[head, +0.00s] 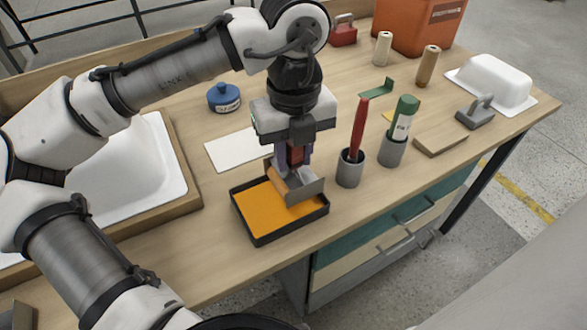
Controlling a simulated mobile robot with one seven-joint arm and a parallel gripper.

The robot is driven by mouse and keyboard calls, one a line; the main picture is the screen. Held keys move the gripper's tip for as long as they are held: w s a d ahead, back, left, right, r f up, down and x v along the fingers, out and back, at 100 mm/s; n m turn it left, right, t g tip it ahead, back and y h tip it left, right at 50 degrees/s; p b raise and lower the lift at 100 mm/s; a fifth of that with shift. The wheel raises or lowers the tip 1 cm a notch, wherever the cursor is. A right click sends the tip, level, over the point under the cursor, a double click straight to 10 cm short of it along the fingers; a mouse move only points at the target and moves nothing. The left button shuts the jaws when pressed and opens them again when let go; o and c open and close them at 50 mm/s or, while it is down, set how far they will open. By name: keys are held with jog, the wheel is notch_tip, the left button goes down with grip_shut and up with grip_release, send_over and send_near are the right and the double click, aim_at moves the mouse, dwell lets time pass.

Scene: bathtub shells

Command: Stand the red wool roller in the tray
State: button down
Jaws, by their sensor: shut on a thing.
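My gripper (293,168) points down over the black-rimmed tray (262,242), which has an orange floor. It is shut on a tool with a dark red upright part between the fingers, which I take to be the red wool roller (295,153). Below the fingers show a grey plate and a tan part, low over the tray's back right. The gripper hides much of the tool, and I cannot tell whether it touches the tray floor.
Right of the tray, one grey cup (350,172) holds a red stick and another (392,152) a green-topped item. A white sheet (236,149) and blue pot (224,97) lie behind. A white basin (130,172) is left. The table's front edge is close.

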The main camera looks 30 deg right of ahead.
aim_at(294, 171)
jog(key=shift+f, duration=2)
jog(key=shift+f, duration=0.15)
jog(key=c, duration=1.1)
grip_release()
notch_tip(294, 171, up, 12)
jog(key=shift+r+p, duration=0.2)
jog(key=shift+p, duration=0.15)
